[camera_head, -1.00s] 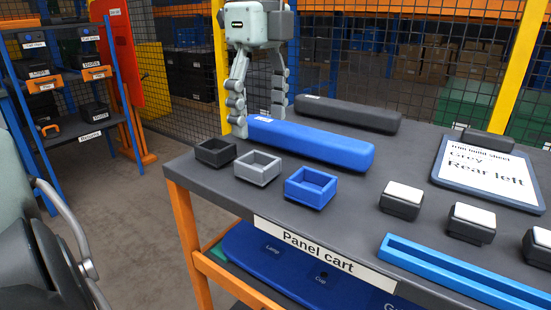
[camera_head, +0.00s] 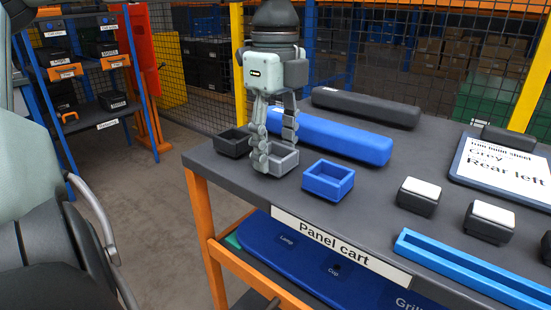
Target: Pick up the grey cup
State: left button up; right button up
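The grey cup (camera_head: 286,163) is a small square open box near the left end of the cart top. It stands between a black cup (camera_head: 233,144) and a blue cup (camera_head: 328,181). My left gripper (camera_head: 277,156) points down over the grey cup with its fingers spread. One finger is at the cup's near left side and hides part of it. The other is at its far side. The fingers are apart with the cup between them; I cannot tell whether they touch it. My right gripper is not in view.
The cart top (camera_head: 385,182) also holds a long blue bar (camera_head: 335,137) and a dark bar (camera_head: 365,107) behind the cups. White-topped dark blocks (camera_head: 419,196), a blue channel (camera_head: 470,269) and a build sheet (camera_head: 505,165) reading "Grey, Rear left" lie to the right.

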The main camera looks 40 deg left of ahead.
pick_arm(q)
jog(key=c, duration=0.6)
notch_tip(320, 180, up, 10)
jog(key=shift+c, duration=0.2)
